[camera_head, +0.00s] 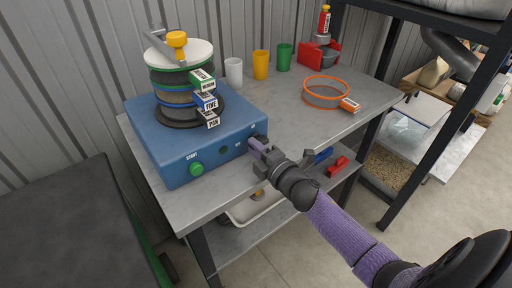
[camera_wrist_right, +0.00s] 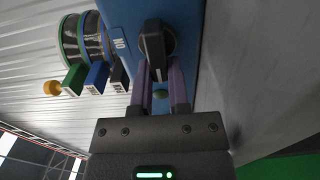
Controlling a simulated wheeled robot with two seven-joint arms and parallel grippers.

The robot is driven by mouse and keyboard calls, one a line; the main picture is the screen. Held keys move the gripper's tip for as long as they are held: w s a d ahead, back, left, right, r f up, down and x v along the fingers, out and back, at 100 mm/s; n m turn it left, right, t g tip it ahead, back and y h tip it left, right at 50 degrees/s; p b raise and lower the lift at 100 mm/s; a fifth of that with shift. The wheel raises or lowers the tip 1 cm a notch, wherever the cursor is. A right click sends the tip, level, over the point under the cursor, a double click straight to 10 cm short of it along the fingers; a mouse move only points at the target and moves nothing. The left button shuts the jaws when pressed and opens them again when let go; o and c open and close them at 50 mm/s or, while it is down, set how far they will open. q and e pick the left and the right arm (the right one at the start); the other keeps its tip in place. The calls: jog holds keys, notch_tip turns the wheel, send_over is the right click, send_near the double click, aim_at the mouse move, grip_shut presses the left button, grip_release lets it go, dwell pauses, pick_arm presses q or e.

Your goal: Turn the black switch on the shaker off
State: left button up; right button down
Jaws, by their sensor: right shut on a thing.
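The shaker (camera_head: 170,150) is a blue box on the grey metal table, with a stack of sieves (camera_head: 182,85) clamped on top. In the head view the switch is small and partly hidden by the gripper. My right gripper (camera_head: 257,148) has its purple fingers on either side of the knob, shut on it, as the right wrist view (camera_wrist_right: 159,78) shows. My left gripper is not in view.
A green START button (camera_head: 196,169) is on the shaker's front. White, yellow and green cups (camera_head: 260,65) stand behind. An orange-rimmed sieve (camera_head: 325,93) lies to the right, near a red scoop-like holder (camera_head: 311,55). Table space between is clear. A black rack post (camera_head: 430,125) stands right.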

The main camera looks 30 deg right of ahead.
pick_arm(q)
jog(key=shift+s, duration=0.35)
pick_arm(e)
jog(key=c, duration=0.6)
grip_release()
jog(key=shift+s, duration=0.25)
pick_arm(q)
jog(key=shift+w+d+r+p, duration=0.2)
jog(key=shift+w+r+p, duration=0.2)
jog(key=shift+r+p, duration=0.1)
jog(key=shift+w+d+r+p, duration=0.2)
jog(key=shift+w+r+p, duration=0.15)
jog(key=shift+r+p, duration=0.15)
pick_arm(e)
jog(key=s, duration=0.9)
jog(key=shift+s+d, duration=0.15)
jog(key=shift+d, duration=0.25)
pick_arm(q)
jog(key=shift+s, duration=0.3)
pick_arm(e)
jog(key=shift+f, duration=0.1)
